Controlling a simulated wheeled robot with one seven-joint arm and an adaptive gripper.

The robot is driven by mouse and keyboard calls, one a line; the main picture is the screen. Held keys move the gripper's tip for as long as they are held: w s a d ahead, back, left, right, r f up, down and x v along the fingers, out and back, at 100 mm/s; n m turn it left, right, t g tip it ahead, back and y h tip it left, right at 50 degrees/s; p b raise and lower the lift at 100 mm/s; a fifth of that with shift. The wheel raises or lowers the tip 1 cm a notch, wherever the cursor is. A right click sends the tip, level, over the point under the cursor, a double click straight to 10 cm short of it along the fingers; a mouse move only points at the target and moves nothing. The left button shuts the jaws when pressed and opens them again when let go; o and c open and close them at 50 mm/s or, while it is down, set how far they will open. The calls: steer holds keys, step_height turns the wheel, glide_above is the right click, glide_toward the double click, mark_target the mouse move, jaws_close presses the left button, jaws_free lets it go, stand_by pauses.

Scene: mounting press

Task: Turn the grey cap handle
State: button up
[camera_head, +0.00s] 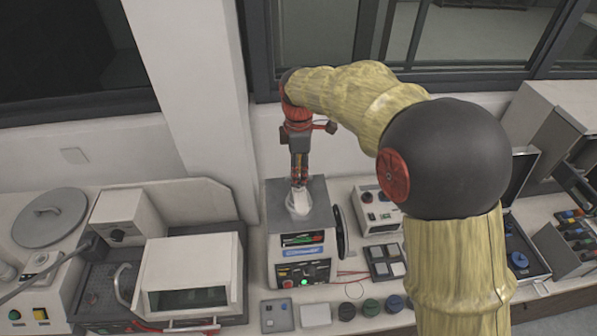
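The mounting press (302,245) is a grey and white box in the middle of the bench, with a small display and a lit green button on its front. The light grey cap handle (300,203) stands on its top. My gripper (300,183) points straight down, with its fingertips at the top of the cap handle. The fingers are small here, and I cannot tell whether they are shut on the handle or only around it. My yellow-sleeved arm reaches in from the right.
A white machine with a window (190,280) stands left of the press. A small white control box (376,208) and a tray of square pieces (385,262) lie to its right. Several round dark caps (371,307) sit along the front edge. A wall and window rise behind.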

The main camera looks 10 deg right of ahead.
step_height(320, 180, up, 12)
stand_by(0.7)
stand_by(0.4)
steer(key=s+d+f+m+t+b, duration=0.2)
steer(key=s+d+f+m+b, duration=0.2)
steer(key=s+f+m+b, duration=0.2)
steer(key=s+d+f+m+t+b, duration=0.1)
steer(key=s+d+f+m+b, duration=0.3)
steer(key=s+f+b, duration=0.5)
steer(key=s+d+f+m+t+b, duration=0.2)
steer(key=s+f+m+b, duration=0.5)
steer(key=s, duration=0.7)
step_height(320, 180, down, 3)
steer(key=shift+d+r+m+t+b, duration=0.1)
steer(key=shift+d+m+t+b, duration=0.2)
steer(key=shift+d+b, duration=0.55)
